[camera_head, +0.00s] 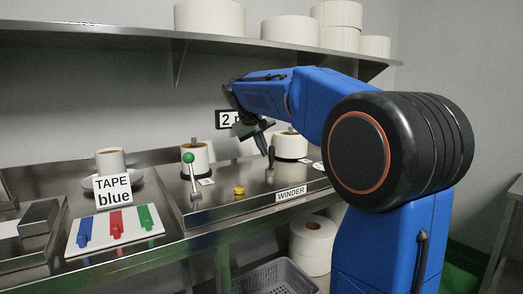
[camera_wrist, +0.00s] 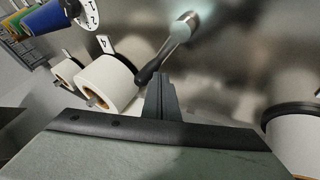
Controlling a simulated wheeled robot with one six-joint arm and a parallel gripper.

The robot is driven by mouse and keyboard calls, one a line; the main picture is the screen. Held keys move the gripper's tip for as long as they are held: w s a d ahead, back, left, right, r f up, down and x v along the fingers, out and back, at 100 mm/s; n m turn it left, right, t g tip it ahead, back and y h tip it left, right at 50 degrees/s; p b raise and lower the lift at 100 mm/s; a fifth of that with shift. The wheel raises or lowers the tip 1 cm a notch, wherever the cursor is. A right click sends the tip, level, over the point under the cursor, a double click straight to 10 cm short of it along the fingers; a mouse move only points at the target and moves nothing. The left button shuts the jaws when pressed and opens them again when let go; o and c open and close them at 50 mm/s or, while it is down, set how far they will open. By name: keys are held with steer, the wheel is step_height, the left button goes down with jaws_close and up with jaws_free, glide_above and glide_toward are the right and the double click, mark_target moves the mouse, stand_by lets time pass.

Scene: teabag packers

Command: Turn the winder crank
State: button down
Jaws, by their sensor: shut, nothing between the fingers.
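The winder crank (camera_head: 270,172) stands on the steel bench behind the WINDER label (camera_head: 291,193). In the wrist view the crank shows as a pale metal hub and arm (camera_wrist: 182,30) with a black handle (camera_wrist: 149,72). My gripper (camera_head: 263,148) is above the crank, pointing down at it. In the wrist view its fingers (camera_wrist: 160,80) are together and empty, and their tips appear right beside the black handle. I cannot tell whether they touch it. The gripper's body hides the lower part of the wrist view.
A green-knobbed lever (camera_head: 188,160) and a yellow button (camera_head: 239,191) are left of the crank. White rolls (camera_head: 197,158) stand behind. A TAPE blue sign (camera_head: 113,189) and a board with coloured pieces (camera_head: 115,232) are further left. A shelf (camera_head: 130,36) runs above.

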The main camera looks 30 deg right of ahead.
mark_target(273, 164)
steer(key=shift+d+m, duration=0.2)
steer(key=shift+m, duration=0.3)
steer(key=d+m+g, duration=0.1)
steer(key=m, duration=0.1)
steer(key=d+m+g+h, duration=0.1)
steer(key=m+g, duration=0.1)
steer(key=shift+s, duration=0.35)
steer(key=shift+s+d+m+g, duration=0.15)
steer(key=shift+m+g, duration=0.15)
steer(key=shift+m, duration=0.3)
steer(key=shift+s+d, duration=0.15)
steer(key=shift+s, duration=0.05)
